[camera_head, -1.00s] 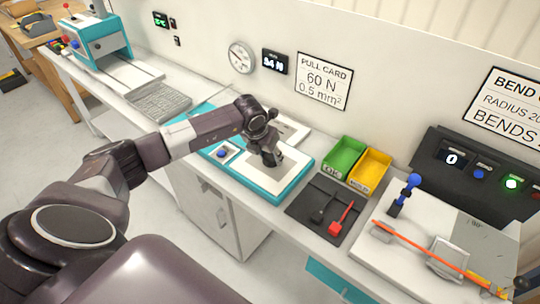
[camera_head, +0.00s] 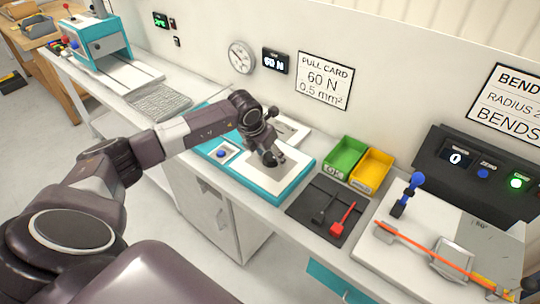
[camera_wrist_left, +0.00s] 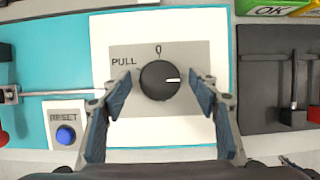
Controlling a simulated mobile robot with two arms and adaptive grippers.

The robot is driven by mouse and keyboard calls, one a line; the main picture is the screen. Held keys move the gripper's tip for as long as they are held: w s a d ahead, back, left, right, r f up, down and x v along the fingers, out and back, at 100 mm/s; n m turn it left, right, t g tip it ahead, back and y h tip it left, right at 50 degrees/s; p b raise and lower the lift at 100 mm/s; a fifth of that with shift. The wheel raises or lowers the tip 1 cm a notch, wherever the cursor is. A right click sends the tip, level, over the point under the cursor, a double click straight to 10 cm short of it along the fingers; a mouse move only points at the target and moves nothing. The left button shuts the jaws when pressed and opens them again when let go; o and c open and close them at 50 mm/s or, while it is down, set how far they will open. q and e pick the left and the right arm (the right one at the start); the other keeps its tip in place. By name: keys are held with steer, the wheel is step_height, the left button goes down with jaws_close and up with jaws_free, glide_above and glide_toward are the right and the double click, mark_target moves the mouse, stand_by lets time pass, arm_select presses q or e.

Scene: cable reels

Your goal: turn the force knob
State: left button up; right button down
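The force knob (camera_wrist_left: 158,83) is a round black dial on a grey panel marked PULL and 0. Its white mark points right. My left gripper (camera_wrist_left: 162,90) has its fingers spread on either side of the knob, with a gap showing at each side. In the head view the left gripper (camera_head: 271,158) is low over the teal-edged pull station (camera_head: 291,200) and hides the knob. The force display (camera_head: 275,61) on the wall reads 60 N. The pull card (camera_head: 325,80) reads 60 N, 0.5 mm². My right gripper is not in view.
A blue RESET button (camera_wrist_left: 66,135) sits left of the knob. Green (camera_head: 343,157) and yellow (camera_head: 371,170) bins and a dark tray (camera_head: 314,222) with red and black tools lie to the right. A round gauge (camera_head: 241,57) hangs behind.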

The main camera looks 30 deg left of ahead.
arm_select(q)
steer(key=shift+r, duration=0.1)
steer(key=v, duration=1.1)
steer(key=shift+s+r, duration=0.15)
steer(key=shift+r, duration=0.2)
